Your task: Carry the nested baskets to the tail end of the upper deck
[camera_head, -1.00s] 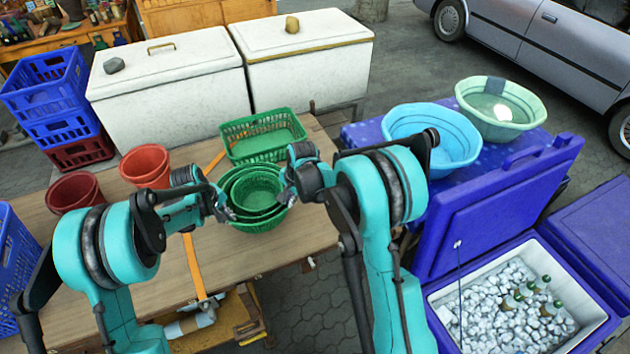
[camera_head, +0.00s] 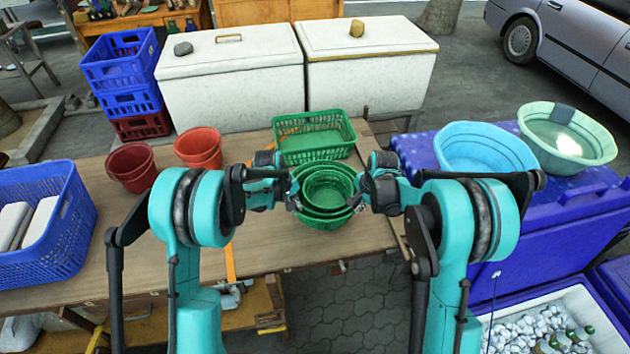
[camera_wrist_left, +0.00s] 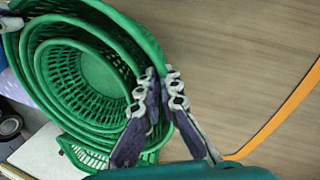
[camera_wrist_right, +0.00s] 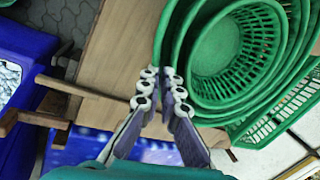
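The nested baskets (camera_head: 327,191) are round, green, and set one inside another, near the front right of the wooden upper deck (camera_head: 180,262). They look upright; I cannot tell whether they touch the deck. My left gripper (camera_head: 296,198) is closed on their left rim, and my right gripper (camera_head: 358,197) on their right rim. In the left wrist view the rim of the nested baskets (camera_wrist_left: 90,85) runs between the fingertips (camera_wrist_left: 160,88). In the right wrist view the nested baskets (camera_wrist_right: 235,50) are pinched likewise by the fingers (camera_wrist_right: 162,88).
A rectangular green basket (camera_head: 316,137) stands just behind. Two red pots (camera_head: 130,167) (camera_head: 198,147) and a blue crate (camera_head: 45,222) stand on the deck's left. An orange strap (camera_head: 230,262) crosses it. Blue coolers with basins (camera_head: 482,150) stand right; white chests (camera_head: 228,85) behind.

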